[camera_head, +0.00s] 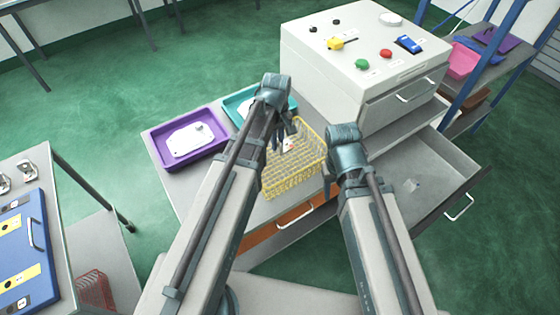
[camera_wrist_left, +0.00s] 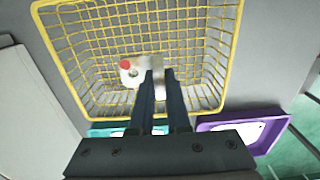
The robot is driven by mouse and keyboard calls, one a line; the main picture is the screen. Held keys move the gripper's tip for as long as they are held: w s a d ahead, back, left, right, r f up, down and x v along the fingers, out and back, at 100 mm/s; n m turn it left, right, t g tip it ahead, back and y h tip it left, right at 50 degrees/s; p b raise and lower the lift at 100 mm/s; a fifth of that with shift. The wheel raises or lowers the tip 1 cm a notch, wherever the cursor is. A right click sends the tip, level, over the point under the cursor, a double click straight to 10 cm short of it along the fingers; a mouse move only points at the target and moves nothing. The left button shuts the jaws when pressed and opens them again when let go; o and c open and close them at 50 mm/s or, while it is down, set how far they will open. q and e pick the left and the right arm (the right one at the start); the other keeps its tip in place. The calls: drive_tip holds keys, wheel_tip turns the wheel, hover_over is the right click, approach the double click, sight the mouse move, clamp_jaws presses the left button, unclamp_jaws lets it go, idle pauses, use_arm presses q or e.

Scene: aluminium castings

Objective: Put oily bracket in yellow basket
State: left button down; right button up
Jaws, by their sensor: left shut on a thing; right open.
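The yellow wire basket (camera_head: 291,187) stands on the grey table, and its mesh fills the upper part of the left wrist view (camera_wrist_left: 215,60). My left gripper (camera_head: 282,137) is over the basket, with its fingers pointing down into it. In the left wrist view its fingers (camera_wrist_left: 159,78) are shut on a small pale metal bracket (camera_wrist_left: 130,77) with a red spot. The bracket appears within the basket's outline; I cannot tell whether it touches the mesh. My right gripper (camera_head: 328,178) is beside the basket's right side, mostly hidden behind its own wrist, open.
A purple tray (camera_head: 160,158) with a white piece and a teal tray (camera_head: 233,101) lie left of the basket. A grey control box (camera_head: 365,65) with buttons stands behind. An open drawer (camera_head: 440,165) juts out at right. A blue panel (camera_head: 22,250) lies on the left table.

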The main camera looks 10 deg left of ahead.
use_arm(q)
drive_tip(key=shift+f+b, duration=4.1)
drive_tip(key=shift+f, duration=0.45)
drive_tip(key=shift+f, duration=0.2)
drive_tip(key=c, duration=0.9)
unclamp_jaws()
drive_tip(key=shift+r, duration=0.2)
wheel_tip(320, 180, up, 12)
drive_tip(key=p, duration=1.2)
drive_tip(key=shift+r, duration=0.1)
drive_tip(key=s+d+m, duration=0.4)
drive_tip(key=s+m, duration=0.2)
drive_tip(key=s, duration=0.1)
drive_tip(key=s+d+m+y, duration=0.1)
drive_tip(key=s+d+m, duration=0.3)
drive_tip(key=s+m, duration=0.2)
drive_tip(key=shift+s+m, duration=0.4)
drive_tip(key=shift+s, duration=0.2)
